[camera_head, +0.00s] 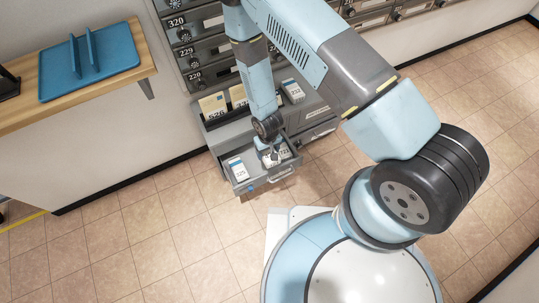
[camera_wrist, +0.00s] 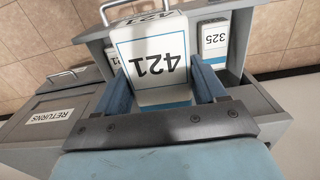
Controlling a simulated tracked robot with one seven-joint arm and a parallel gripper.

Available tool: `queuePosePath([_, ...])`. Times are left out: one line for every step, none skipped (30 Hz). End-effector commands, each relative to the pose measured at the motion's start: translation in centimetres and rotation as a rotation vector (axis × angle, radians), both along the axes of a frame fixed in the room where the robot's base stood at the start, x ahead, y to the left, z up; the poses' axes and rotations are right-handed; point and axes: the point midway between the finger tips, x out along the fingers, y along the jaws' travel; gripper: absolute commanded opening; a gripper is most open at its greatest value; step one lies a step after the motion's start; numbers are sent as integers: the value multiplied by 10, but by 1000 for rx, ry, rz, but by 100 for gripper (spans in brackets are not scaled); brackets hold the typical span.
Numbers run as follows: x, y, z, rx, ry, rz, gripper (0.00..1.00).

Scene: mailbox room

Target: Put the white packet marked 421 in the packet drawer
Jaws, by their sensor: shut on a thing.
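The white packet marked 421 (camera_wrist: 152,52) has a blue stripe and is pinched between the two blue fingers of my gripper (camera_wrist: 163,82). In the head view my gripper (camera_head: 270,157) points down into the open grey drawer (camera_head: 243,187), and only a small white part of the packet shows there. The packet is over or within the drawer; I cannot tell whether it touches the bottom. The drawer holds other white packets, one at the left (camera_head: 237,169) and one at the right (camera_head: 284,152). In the wrist view one of them is marked 325 (camera_wrist: 215,38).
A closed drawer labelled RETURNS (camera_wrist: 50,117) is beside the open one. Cream packets (camera_head: 213,105) and a white packet (camera_head: 293,91) are on the cabinet top. Mailboxes (camera_head: 205,52) stand behind. A blue tray (camera_head: 105,63) lies on a wooden shelf (camera_head: 148,62). The tiled floor is clear.

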Motion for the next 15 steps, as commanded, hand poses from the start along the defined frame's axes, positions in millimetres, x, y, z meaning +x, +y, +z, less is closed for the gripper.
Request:
queuePosePath([-7, 1, -4, -2, 1, 11, 36])
queuePosePath([-10, 2, -5, 0, 1, 15, 36])
queuePosePath([-12, 2, -7, 0, 1, 18, 36])
queuePosePath([-14, 3, -8, 0, 0, 20, 36])
queuePosePath([-14, 3, -9, 0, 0, 21, 36])
queuePosePath([-14, 4, -10, 1, 0, 22, 36])
queuePosePath([-14, 4, -11, 1, 0, 23, 36])
queuePosePath([-13, 5, -12, 1, 0, 23, 36])
queuePosePath([-12, 6, -14, 1, 0, 22, 36])
queuePosePath([-10, 6, -15, 1, 0, 22, 36])
queuePosePath([-9, 7, -17, 1, 0, 22, 36])
queuePosePath([-7, 9, -19, 1, 0, 22, 36])
queuePosePath([-5, 9, -21, 1, 1, 22, 36])
queuePosePath([-3, 10, -23, 1, 1, 22, 36])
queuePosePath([-1, 12, -26, 1, 0, 23, 36])
